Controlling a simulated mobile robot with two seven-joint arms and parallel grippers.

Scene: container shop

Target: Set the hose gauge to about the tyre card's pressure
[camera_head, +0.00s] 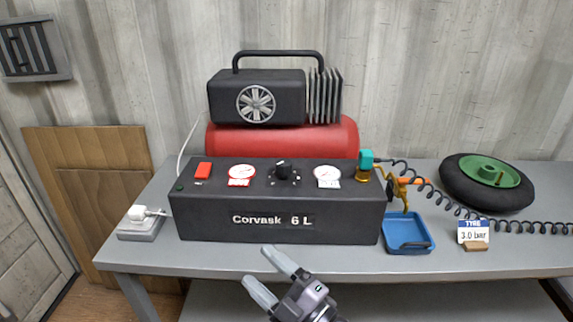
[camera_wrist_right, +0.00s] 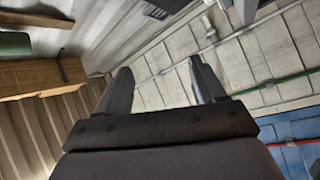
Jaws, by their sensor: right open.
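The black compressor panel (camera_head: 280,205), marked "Corvask 6 L", stands on the grey table. Its top carries a red switch (camera_head: 203,170), a left gauge (camera_head: 241,172), a black knob (camera_head: 283,169) and a right gauge (camera_head: 327,173); the needle readings are too small to tell. The tyre card (camera_head: 473,232) at the right reads 3.0 bar. A teal and brass coupling (camera_head: 366,165) sits at the panel's right end, by the coiled black hose (camera_head: 440,195). My right gripper (camera_head: 266,270) is open and empty in front of the table's front edge. My left gripper is not in view.
A red tank (camera_head: 350,135) with a black motor (camera_head: 258,97) stands behind the panel. A blue tray (camera_head: 407,240) lies right of it, with an orange-brass fitting (camera_head: 401,184) behind. A green-hubbed wheel (camera_head: 455,180) is at the right. A white plug (camera_head: 140,213) is at the left.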

